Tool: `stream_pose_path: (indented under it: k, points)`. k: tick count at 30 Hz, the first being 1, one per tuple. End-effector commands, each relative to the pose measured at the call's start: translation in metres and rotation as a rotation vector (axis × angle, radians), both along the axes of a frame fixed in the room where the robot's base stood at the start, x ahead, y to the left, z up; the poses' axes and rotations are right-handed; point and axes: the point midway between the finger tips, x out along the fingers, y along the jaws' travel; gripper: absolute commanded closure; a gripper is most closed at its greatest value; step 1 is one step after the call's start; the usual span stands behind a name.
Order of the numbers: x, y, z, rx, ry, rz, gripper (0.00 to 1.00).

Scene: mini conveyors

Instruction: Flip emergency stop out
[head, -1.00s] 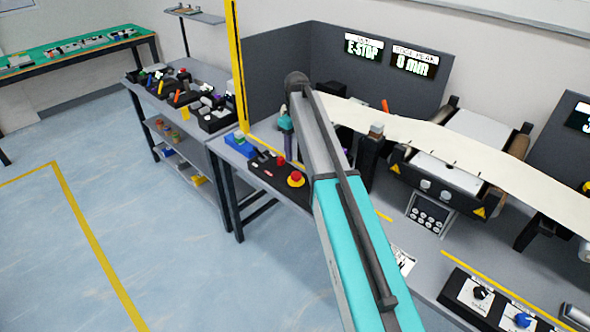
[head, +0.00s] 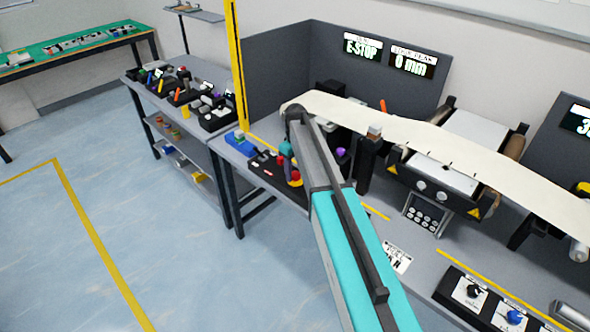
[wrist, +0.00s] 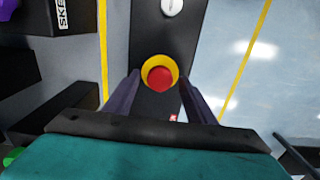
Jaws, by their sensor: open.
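The emergency stop is a red mushroom button in a yellow ring on a dark control box. I cannot tell whether the fingers touch the button. In the head view my gripper is mostly hidden behind my arm. A display (head: 363,46) on the grey panel reads E-STOP.
The control box (head: 268,172) stands on the grey bench, with a blue box (head: 241,143) behind it. A pale belt (head: 430,139) runs over the bench to the right. A dark post (head: 368,160) stands right of my arm. Floor at left is clear.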

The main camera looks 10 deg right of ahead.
Motion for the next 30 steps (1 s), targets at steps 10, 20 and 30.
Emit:
stream_pose_path:
  k: [10, 20, 30]
  points:
    - [0.000, 0.001, -0.002, 0.000, 0.000, 0.001, 0.52]
    - [0.000, 0.001, -0.001, 0.000, 0.000, 0.001, 1.00]
    - [0.001, 0.002, 0.012, 0.000, -0.001, 0.002, 1.00]
